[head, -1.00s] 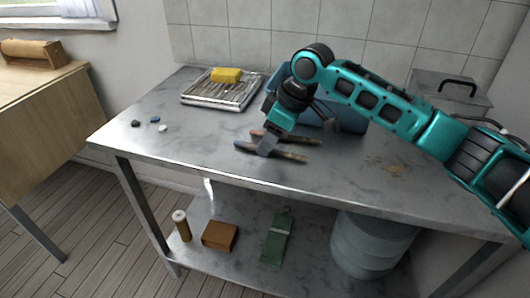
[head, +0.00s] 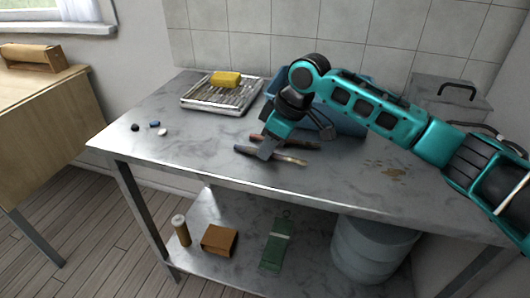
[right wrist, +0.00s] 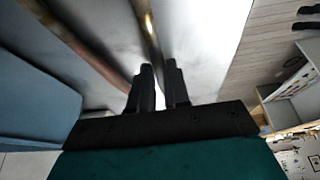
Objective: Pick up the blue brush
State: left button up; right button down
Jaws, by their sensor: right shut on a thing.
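The blue brush (head: 290,160), with a bluish left end and a brownish handle, is the nearer of two brushes lying side by side on the grey table. My right gripper (head: 266,153) points down onto it and is shut on it near its middle. The fingers hide part of the brush. In the right wrist view the brush (right wrist: 150,38) runs up from between the fingers (right wrist: 161,88). I cannot tell whether it is off the tabletop. My left gripper is not in view.
A second brush with a reddish end (head: 257,137) lies just behind. A blue box (head: 345,119) stands behind my right arm. A metal rack tray (head: 205,103) holds a yellow sponge (head: 226,79). Several small pebbles lie at the left. The table's front left is clear.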

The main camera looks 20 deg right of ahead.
jog(key=shift+r, duration=0.1)
pick_arm(q)
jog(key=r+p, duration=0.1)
jog(key=p, duration=0.2)
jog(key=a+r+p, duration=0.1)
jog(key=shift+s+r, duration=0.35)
pick_arm(e)
notch_tip(320, 180, up, 20)
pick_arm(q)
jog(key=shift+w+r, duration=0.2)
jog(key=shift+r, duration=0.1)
